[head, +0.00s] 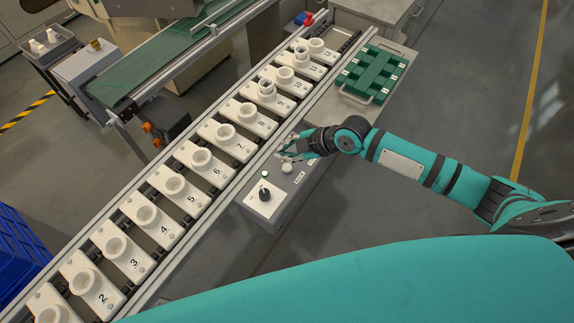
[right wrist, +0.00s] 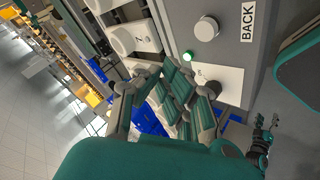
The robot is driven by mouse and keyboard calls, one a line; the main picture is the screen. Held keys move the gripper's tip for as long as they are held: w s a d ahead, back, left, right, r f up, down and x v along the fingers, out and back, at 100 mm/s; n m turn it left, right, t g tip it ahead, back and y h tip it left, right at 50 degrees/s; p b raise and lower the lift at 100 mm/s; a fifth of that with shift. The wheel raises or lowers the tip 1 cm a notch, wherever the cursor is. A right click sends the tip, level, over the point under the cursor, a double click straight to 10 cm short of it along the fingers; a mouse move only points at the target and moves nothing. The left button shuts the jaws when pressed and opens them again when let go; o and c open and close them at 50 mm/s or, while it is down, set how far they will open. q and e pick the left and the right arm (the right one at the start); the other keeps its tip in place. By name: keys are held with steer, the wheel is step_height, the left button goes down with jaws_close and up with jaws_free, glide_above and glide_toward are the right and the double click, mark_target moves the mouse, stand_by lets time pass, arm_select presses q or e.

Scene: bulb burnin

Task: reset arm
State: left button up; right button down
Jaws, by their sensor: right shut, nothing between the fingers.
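My right arm comes in from the right in the head view. Its gripper (head: 285,153) is above the grey control box (head: 250,212), near the box's white button (head: 287,168). In the right wrist view the gripper's fingers (right wrist: 178,92) are shut with nothing between them. The button (right wrist: 206,28), a lit green lamp (right wrist: 188,55) and a "BACK" label (right wrist: 247,20) show beyond the fingers, apart from them. A black knob (head: 264,193) stands on the box in the head view.
A rail line of numbered white socket carriers (head: 220,135) runs diagonally beside the box. A green rack (head: 350,88) lies beyond the gripper. A green conveyor (head: 150,60) and a blue crate (head: 18,245) are at the left. Floor at the right is open.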

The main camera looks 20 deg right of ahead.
steer(key=s+a+m+g, duration=0.1)
steer(key=s+a+m, duration=0.45)
steer(key=s, duration=0.55)
steer(key=s+d+r+m+g+h, duration=0.1)
steer(key=s+d+r+m+h, duration=0.1)
steer(key=s+d+m+h, duration=0.8)
steer(key=s+d+f+m+g+y+b, duration=0.1)
steer(key=s+f+y, duration=0.15)
steer(key=f, duration=1.15)
steer(key=s+d+f+g+y, duration=0.1)
steer(key=s+f, duration=0.2)
steer(key=f, duration=1.2)
steer(key=s+d+f+g+b, duration=0.1)
steer(key=s+d+f, duration=0.1)
steer(key=s+f, duration=1.3)
steer(key=shift+s+d+f, duration=0.25)
steer(key=shift+s+f, duration=0.15)
steer(key=shift+s, duration=0.2)
